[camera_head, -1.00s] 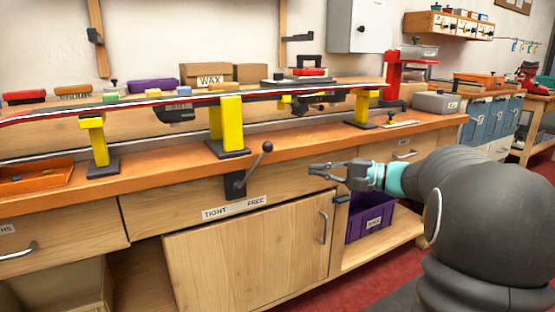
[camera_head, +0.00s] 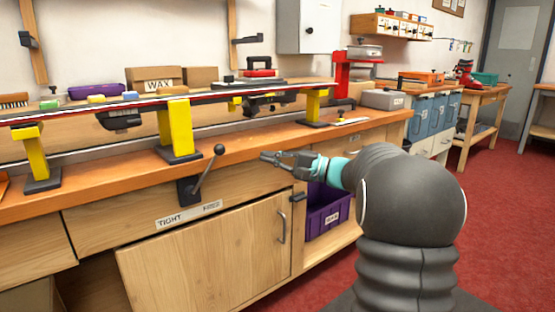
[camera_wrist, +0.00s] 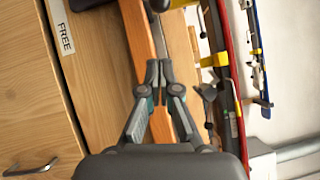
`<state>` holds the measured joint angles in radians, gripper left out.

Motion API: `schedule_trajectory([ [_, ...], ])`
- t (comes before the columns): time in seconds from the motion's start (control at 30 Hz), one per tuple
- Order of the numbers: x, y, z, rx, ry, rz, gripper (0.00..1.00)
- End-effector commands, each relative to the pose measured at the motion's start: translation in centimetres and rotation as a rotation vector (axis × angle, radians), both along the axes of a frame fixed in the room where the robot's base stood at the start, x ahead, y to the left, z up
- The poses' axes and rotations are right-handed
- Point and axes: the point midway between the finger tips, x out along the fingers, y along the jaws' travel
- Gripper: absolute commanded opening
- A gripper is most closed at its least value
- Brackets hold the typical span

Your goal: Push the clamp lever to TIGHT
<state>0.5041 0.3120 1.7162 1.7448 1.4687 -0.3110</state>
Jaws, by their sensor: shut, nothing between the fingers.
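The clamp lever (camera_head: 207,172) is a grey rod with a dark ball knob (camera_head: 219,149), on a dark bracket (camera_head: 187,190) at the bench front. It tilts up to the right, toward the FREE end of the label (camera_head: 188,214); TIGHT is at the label's left. In the wrist view the knob (camera_wrist: 158,4) is at the top edge, ahead of the fingertips, with part of the rod showing. My gripper (camera_head: 264,156) is shut and empty, to the right of the knob and apart from it. The gripper also shows in the wrist view (camera_wrist: 158,64).
A ski (camera_head: 120,106) lies along yellow clamp stands (camera_head: 176,130) above the bench top. A cupboard door (camera_head: 205,258) is below the lever, slightly ajar. A purple bin (camera_head: 327,210) sits on the shelf to its right. Red floor (camera_head: 470,215) is open at right.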

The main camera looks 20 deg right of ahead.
Motion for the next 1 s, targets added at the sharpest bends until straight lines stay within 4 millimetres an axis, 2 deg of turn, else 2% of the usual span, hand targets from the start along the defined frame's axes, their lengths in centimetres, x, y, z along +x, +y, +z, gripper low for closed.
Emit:
schedule_trajectory([
  [0.03,0.6,0.9,0.2,0.000,0.000,0.005,0.00],
  [0.27,3.2,4.2,0.6,-0.001,-0.001,0.004,0.00],
  [0.5,2.9,7.2,1.3,0.000,-0.001,0.002,0.00],
  [0.7,2.8,8.0,1.4,-0.001,0.000,0.001,0.00],
  [1.0,2.8,8.0,1.4,-0.001,0.000,0.000,0.00],
])
